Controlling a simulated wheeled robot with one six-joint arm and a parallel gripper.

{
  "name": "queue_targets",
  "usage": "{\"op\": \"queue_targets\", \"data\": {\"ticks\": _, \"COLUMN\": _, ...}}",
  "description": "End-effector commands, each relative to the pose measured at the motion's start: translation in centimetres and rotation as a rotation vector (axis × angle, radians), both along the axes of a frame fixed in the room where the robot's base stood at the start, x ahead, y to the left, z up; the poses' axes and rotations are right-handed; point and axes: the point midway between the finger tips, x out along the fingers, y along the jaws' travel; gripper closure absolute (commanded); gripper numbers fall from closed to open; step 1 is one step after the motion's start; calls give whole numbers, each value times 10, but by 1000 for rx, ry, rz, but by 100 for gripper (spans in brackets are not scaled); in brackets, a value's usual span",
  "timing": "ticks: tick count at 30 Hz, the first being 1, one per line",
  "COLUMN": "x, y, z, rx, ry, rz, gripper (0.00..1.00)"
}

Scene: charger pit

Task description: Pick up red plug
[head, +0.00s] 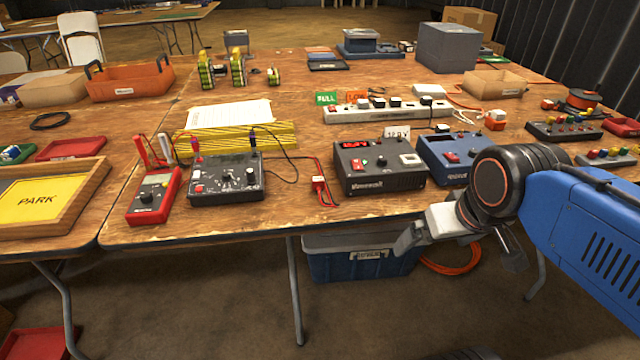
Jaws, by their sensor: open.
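A small red plug (319,186) with a pale top lies on the wooden table near its front edge. My gripper (408,240) is at the lower right, in front of the table's front edge, to the right of and apart from the plug. Its jaws are open, with nothing seen between them. My own wrist partly hides them.
A black meter box (227,182) and a red multimeter (154,196) stand left of the plug. A blue charger (455,155) stands right of the dark one. A blue bin (358,262) is under the table. Bare wood lies directly in front of the plug.

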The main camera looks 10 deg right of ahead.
Motion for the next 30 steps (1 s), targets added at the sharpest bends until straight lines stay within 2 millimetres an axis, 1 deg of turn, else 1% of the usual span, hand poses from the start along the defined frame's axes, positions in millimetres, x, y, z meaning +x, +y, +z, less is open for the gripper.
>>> {"op": "queue_targets", "data": {"ticks": 10, "x": 0, "y": 0, "z": 0, "rx": 0, "ry": 0, "rz": 0, "gripper": 0}}
{"op": "queue_targets", "data": {"ticks": 11, "x": 0, "y": 0, "z": 0, "rx": 0, "ry": 0, "rz": 0, "gripper": 5}}
{"op": "queue_targets", "data": {"ticks": 12, "x": 0, "y": 0, "z": 0, "rx": 0, "ry": 1, "rz": 1, "gripper": 14}}
{"op": "queue_targets", "data": {"ticks": 14, "x": 2, "y": 1, "z": 2, "rx": -4, "ry": 5, "rz": 11, "gripper": 29}}
{"op": "queue_targets", "data": {"ticks": 15, "x": 4, "y": 2, "z": 5, "rx": -9, "ry": 11, "rz": 26, "gripper": 38}}
{"op": "queue_targets", "data": {"ticks": 17, "x": 10, "y": 4, "z": 12, "rx": -21, "ry": 27, "rz": 56, "gripper": 53}}
{"op": "queue_targets", "data": {"ticks": 18, "x": 15, "y": 7, "z": 18, "rx": -33, "ry": 39, "rz": 88, "gripper": 61}}
{"op": "queue_targets", "data": {"ticks": 20, "x": 24, "y": 11, "z": 29, "rx": -57, "ry": 64, "rz": 143, "gripper": 61}}
{"op": "queue_targets", "data": {"ticks": 26, "x": 60, "y": 33, "z": 68, "rx": -147, "ry": 161, "rz": 363, "gripper": 61}}
{"op": "queue_targets", "data": {"ticks": 30, "x": 86, "y": 53, "z": 93, "rx": -211, "ry": 227, "rz": 515, "gripper": 61}}
